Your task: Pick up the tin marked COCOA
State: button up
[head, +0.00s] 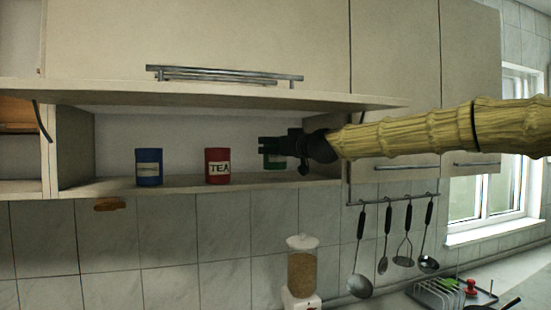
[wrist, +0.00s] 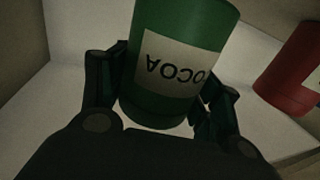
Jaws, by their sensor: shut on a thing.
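The green COCOA tin (wrist: 170,95) fills the middle of the wrist view, its label upside down there. In the head view the green tin (head: 275,162) is mostly hidden behind my gripper (head: 282,148), at the right end of the open cupboard shelf. My gripper (wrist: 160,100) is shut on the tin, one finger on each side of it. I cannot tell whether the tin still touches the shelf.
A red TEA tin (head: 217,166) stands left of the green tin; it shows at the right of the wrist view (wrist: 290,72). A blue tin (head: 149,167) stands farther left. The raised cupboard door (head: 220,92) hangs above the shelf (head: 185,182). Utensils (head: 384,235) hang below right.

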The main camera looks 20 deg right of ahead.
jog(key=shift+s+a+r, duration=0.2)
jog(key=shift+s+r, duration=0.05)
jog(key=shift+s, duration=0.35)
jog(key=s+a+r+p, duration=0.1)
jog(key=s+p, duration=0.4)
jog(key=s, duration=0.9)
jog(key=shift+s+a+r, duration=0.25)
jog(key=shift+s+a, duration=0.05)
jog(key=shift+a, duration=0.35)
